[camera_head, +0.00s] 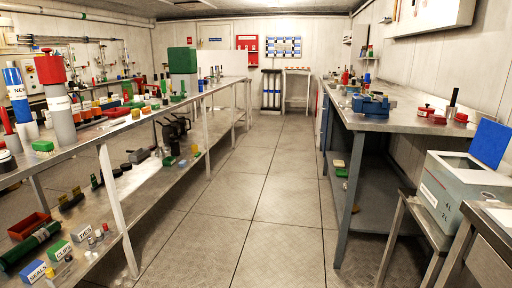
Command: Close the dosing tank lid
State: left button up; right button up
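A grey box-shaped tank (462,190) stands at the right edge of the view, on a metal stand beside the right-hand bench. It looks like the dosing tank. Its blue lid (490,143) is raised and stands tilted up at the back right of the tank top. The top opening looks uncovered. Neither of my grippers is in view, and nothing touches the lid.
A clear metal floor aisle (226,215) runs down the middle. A long left bench (120,128) holds bottles and tools, with a lower shelf of boxes. The right bench (385,122) carries a blue vise-like item (371,105). A metal table (490,245) sits at the lower right.

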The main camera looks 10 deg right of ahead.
aim_at(491, 139)
jog(key=z, duration=2.55)
